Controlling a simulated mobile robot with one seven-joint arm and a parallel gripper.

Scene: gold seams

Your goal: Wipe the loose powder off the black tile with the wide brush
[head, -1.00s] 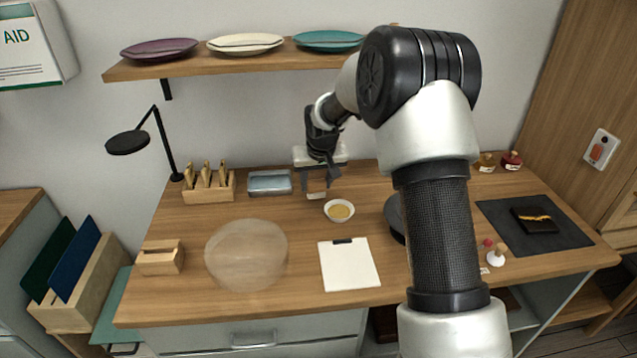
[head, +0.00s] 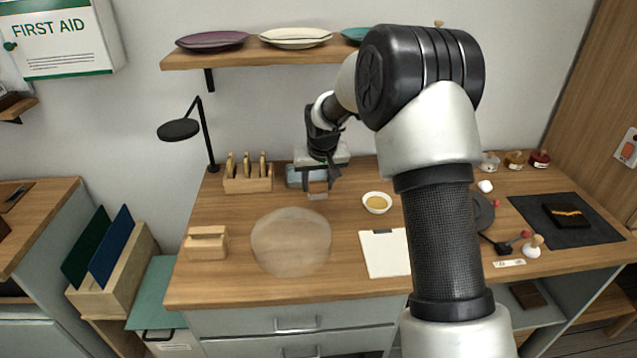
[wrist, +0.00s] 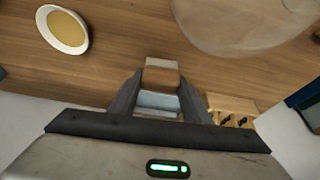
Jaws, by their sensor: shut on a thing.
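The black tile (head: 567,215), with a gold seam across it, lies on a dark mat (head: 592,236) at the right end of the bench. Loose powder on it is too small to make out. My gripper (head: 320,174) is shut on the wide brush (head: 318,188) and holds it over the back of the bench, far left of the tile. In the wrist view the brush (wrist: 161,76) sits between the fingertips, a brown block with a paler end. The fingers hide part of it.
Small bottles and a stamp-like white knob (head: 533,247) stand near the mat.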

